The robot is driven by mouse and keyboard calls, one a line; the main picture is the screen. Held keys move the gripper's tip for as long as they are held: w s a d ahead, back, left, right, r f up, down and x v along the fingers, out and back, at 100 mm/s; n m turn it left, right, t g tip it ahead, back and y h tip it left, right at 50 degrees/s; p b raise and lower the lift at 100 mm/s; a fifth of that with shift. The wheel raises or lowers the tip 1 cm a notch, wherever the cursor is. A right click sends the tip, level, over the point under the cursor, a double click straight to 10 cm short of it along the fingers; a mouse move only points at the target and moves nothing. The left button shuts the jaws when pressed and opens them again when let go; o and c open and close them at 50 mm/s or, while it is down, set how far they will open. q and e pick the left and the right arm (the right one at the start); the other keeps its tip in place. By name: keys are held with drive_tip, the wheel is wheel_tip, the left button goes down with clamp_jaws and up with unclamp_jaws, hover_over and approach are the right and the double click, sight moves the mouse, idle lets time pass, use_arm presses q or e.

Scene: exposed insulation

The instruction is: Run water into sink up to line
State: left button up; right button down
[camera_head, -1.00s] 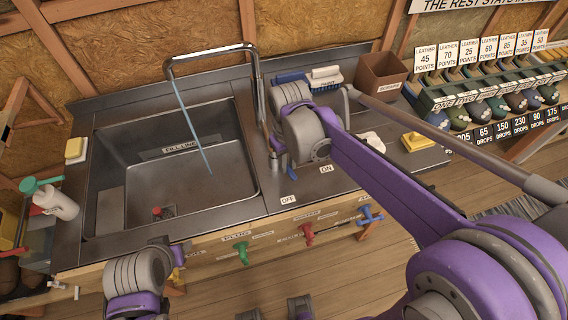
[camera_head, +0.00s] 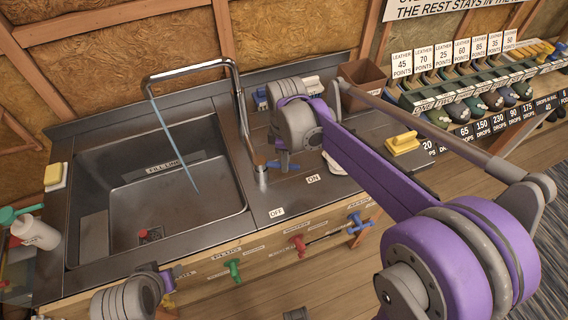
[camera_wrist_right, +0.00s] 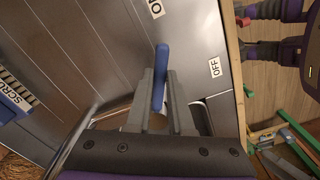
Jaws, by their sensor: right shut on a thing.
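The metal sink (camera_head: 207,170) has a FILL LINE label (camera_head: 165,167) on its back inner wall. A thin blue water stream (camera_head: 172,145) runs from the tall bent faucet (camera_head: 190,65) into the basin. A shiny lower area lies below the label; I cannot tell the exact water level. My right gripper (camera_head: 278,163) is at the faucet base, shut on the blue tap lever (camera_wrist_right: 159,75). The lever points near the ON label (camera_head: 313,179), away from the OFF label (camera_head: 277,212). Part of my left arm shows at the lower left; its fingertips are not clear.
A red plug (camera_head: 150,235) is at the basin's front. A yellow sponge (camera_head: 55,175) and white bottle (camera_head: 36,233) stand left. A brown box (camera_head: 363,82) and yellow block (camera_head: 403,143) are on the right counter. Colored knobs line the front.

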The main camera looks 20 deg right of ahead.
drive_tip(key=shift+w+d+n, duration=0.15)
drive_tip(key=shift+w+n, duration=0.15)
drive_tip(key=shift+n, duration=0.1)
idle(0.3)
drive_tip(key=c, duration=0.8)
unclamp_jaws()
drive_tip(key=shift+r, duration=0.1)
wheel_tip(320, 180, up, 11)
drive_tip(key=shift+p, duration=0.35)
drive_tip(key=shift+f, duration=0.2)
